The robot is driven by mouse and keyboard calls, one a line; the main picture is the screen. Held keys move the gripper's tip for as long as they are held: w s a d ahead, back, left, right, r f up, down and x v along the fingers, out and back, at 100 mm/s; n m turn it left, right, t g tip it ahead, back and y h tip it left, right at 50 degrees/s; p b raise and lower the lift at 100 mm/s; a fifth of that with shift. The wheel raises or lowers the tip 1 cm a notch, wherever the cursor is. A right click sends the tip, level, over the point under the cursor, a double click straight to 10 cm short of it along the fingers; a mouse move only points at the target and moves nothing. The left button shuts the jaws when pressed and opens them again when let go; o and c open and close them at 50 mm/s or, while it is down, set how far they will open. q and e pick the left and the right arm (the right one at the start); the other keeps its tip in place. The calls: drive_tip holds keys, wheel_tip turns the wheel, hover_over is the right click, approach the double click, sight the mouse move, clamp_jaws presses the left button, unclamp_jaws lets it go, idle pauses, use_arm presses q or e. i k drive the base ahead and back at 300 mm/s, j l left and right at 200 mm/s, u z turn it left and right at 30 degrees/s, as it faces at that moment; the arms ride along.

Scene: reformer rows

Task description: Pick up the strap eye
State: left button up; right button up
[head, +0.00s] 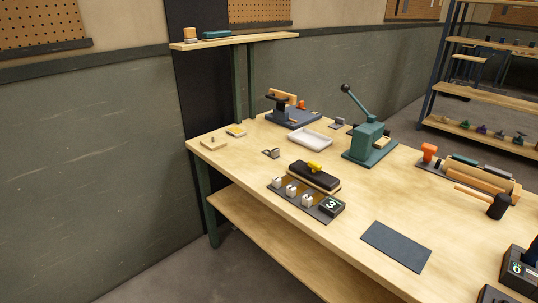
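A small grey metal piece (271,153), which looks like the strap eye, lies on the wooden workbench (225,170) left of the middle. It is too small to make out its shape fully. It lies apart from the things around it, with bare wood on all sides. Another small grey piece (337,123) sits farther back, right of the white tray, and I cannot tell what it is. Neither of my grippers is in view.
A white tray (310,138) and a green lever press (368,140) stand behind. A black block with a yellow part (314,167) and a row of white pieces (291,189) lie in front. A dark mat (396,246) is at front right.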

sight(275, 154)
drive_tip(key=i+j, duration=1.1)
drive_tip(key=j, duration=0.15)
drive_tip(key=j+z, duration=0.1)
drive_tip(key=z, duration=0.35)
drive_tip(key=i+j, duration=0.05)
